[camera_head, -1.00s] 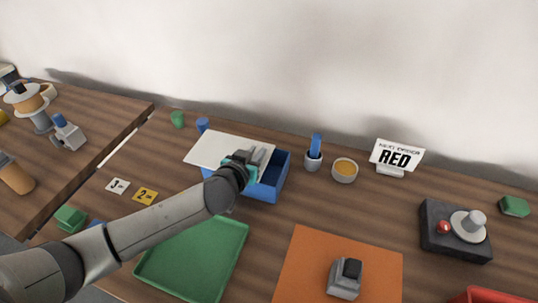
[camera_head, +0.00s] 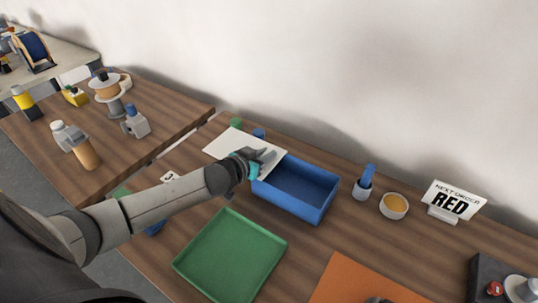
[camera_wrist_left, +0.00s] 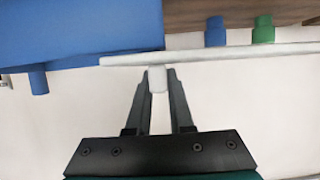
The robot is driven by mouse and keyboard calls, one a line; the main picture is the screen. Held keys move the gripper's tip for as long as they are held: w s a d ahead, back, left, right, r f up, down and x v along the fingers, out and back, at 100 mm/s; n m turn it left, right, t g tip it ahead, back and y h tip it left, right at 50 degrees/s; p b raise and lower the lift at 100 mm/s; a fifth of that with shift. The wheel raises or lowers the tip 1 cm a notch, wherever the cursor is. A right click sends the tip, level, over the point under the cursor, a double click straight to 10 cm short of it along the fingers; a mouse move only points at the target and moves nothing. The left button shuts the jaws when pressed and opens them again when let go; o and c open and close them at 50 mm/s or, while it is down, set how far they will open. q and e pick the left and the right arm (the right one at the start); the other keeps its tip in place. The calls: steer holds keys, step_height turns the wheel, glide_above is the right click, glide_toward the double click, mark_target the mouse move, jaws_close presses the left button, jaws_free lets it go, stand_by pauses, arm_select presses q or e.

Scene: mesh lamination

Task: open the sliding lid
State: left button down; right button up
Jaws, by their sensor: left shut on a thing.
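The sliding lid (camera_head: 232,143) is a flat white panel at the left end of the blue box (camera_head: 300,204) in the head view. The box stands mostly uncovered, and its inside looks empty. My left gripper (camera_head: 262,160) is at the lid's right part, beside the box's left end. In the left wrist view its two fingers (camera_wrist_left: 158,82) are shut on a small white tab under the lid's edge (camera_wrist_left: 230,51). The blue box (camera_wrist_left: 80,30) fills the upper left there.
A green tray (camera_head: 230,256) lies in front of the box.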

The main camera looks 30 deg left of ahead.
arm_select(q)
steer(key=c, duration=0.8)
jaws_free()
steer(key=p+v, duration=0.3)
steer(key=v, duration=1.2)
steer(key=shift+r, duration=0.1)
steer(key=shift+s, duration=0.1)
